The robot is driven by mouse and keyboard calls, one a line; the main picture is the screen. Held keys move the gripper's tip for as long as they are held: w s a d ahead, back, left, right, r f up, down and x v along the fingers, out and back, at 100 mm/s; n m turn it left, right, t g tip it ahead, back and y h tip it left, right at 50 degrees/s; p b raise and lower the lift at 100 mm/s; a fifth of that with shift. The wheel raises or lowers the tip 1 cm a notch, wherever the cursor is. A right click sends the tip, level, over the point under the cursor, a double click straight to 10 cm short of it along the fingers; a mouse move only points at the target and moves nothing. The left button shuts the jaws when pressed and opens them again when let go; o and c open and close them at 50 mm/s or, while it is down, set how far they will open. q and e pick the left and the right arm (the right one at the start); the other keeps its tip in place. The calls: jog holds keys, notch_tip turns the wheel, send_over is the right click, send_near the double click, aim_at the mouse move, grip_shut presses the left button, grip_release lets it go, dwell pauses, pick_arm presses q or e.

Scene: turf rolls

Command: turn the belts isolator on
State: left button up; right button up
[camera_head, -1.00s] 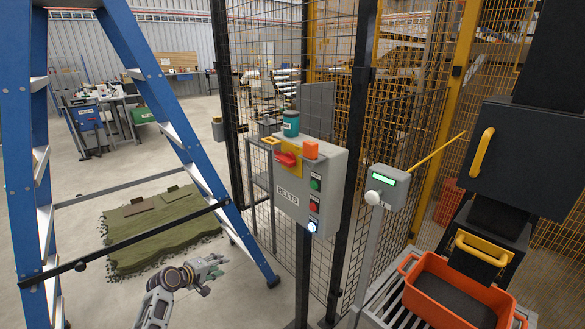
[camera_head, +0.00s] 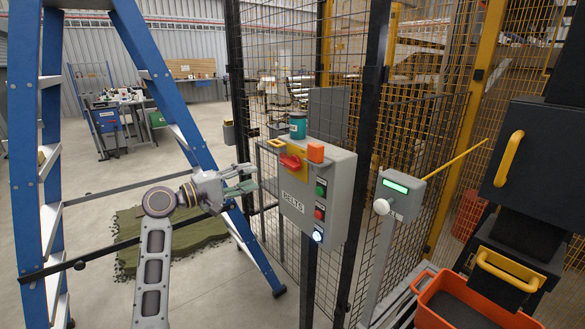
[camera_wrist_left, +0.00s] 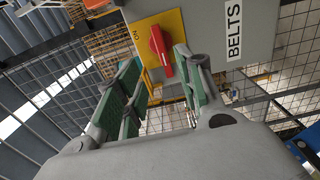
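The grey BELTS control box (camera_head: 318,195) stands on a post right of the ladder. Its red isolator handle (camera_head: 290,162) sits on a yellow plate on the box's left side. In the left wrist view the red handle (camera_wrist_left: 161,50) is turned slightly off the plate's long direction, and an ON mark shows beside it. My left gripper (camera_head: 249,178) is open and empty, just left of the box, with its green-padded fingers pointing at the isolator. In the wrist view the fingers (camera_wrist_left: 160,85) lie either side of the handle's lower end, apart from it as far as I can tell. My right gripper is not in view.
A blue ladder (camera_head: 165,90) stands at left with a dark bar across it. A grey post unit (camera_head: 400,195) and mesh fence stand to the right. An orange crate (camera_head: 425,318) is lower right.

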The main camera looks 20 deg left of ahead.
aim_at(286, 166)
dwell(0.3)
pick_arm(q)
jog(key=shift+x, duration=6.9)
jog(key=shift+f, duration=0.1)
jog(key=shift+c, duration=0.3)
grip_shut()
